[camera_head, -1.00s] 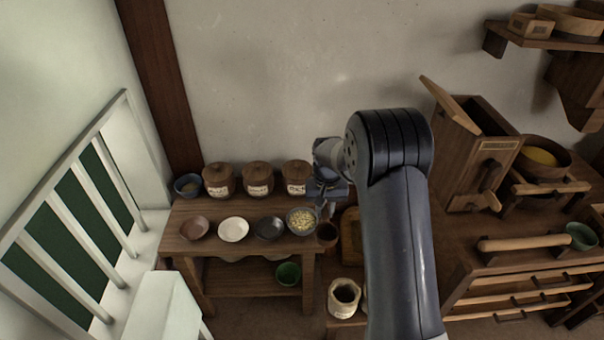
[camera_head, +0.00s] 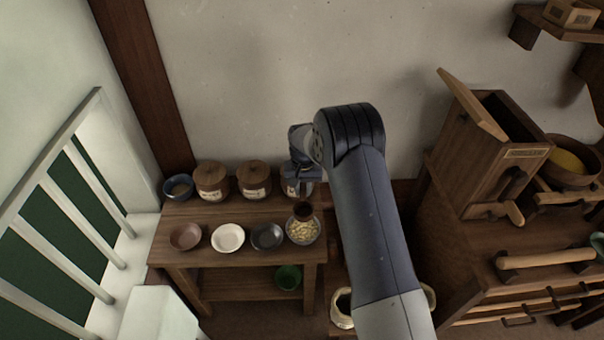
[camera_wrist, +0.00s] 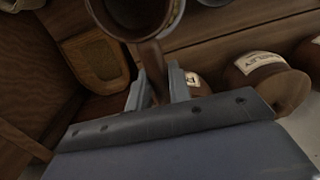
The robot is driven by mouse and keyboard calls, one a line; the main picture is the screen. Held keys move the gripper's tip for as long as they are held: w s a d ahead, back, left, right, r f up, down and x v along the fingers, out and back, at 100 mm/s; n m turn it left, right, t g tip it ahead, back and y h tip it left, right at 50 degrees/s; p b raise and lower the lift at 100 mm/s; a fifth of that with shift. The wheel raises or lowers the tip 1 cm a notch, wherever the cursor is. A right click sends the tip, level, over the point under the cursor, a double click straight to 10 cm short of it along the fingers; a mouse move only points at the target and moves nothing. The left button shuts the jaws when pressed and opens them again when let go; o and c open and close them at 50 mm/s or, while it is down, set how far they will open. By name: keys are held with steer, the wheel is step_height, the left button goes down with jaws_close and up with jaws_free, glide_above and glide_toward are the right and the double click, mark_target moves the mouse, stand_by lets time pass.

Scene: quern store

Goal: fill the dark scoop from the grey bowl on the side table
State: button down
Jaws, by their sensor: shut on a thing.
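The grey bowl (camera_head: 317,238), holding pale yellow grain, stands at the right end of the side table (camera_head: 222,268). My gripper (camera_wrist: 157,74) is shut on the handle of the dark brown scoop (camera_wrist: 110,28), whose cup shows at the top of the wrist view. In the head view the scoop (camera_head: 303,210) is at the far side of the grey bowl, overlapping its rim. I cannot tell whether it touches the grain. The scoop's inside is only partly seen, so its contents are unclear. In the head view my gripper (camera_head: 300,186) is partly hidden by my wrist.
A dark bowl (camera_head: 267,237), a white bowl (camera_head: 228,238) and a brown bowl (camera_head: 185,237) stand left of the grey one. Labelled lidded jars (camera_head: 253,180) and a blue bowl (camera_head: 178,187) line the back. A green bowl (camera_head: 288,277) sits on the lower shelf.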

steer(key=shift+w, duration=0.4)
steer(key=shift+s+f+t+b, duration=0.1)
steer(key=shift+t+b, duration=0.3)
steer(key=shift+b, duration=0.25)
steer(key=shift+f+t+b, duration=0.1)
steer(key=shift+t+b, duration=0.3)
steer(key=shift+b, duration=0.25)
steer(key=shift+t+b, duration=0.3)
steer(key=shift+b, duration=0.35)
steer(key=t+b, duration=0.1)
steer(key=b, duration=0.2)
steer(key=shift+f+t+b, duration=0.1)
steer(key=shift+t+b, duration=0.25)
steer(key=shift+t, duration=0.05)
steer(key=t+b, duration=0.2)
steer(key=b, duration=0.8)
steer(key=shift+s+f+t+b, duration=0.1)
steer(key=shift+f+t+b, duration=0.05)
steer(key=shift+t+b, duration=0.2)
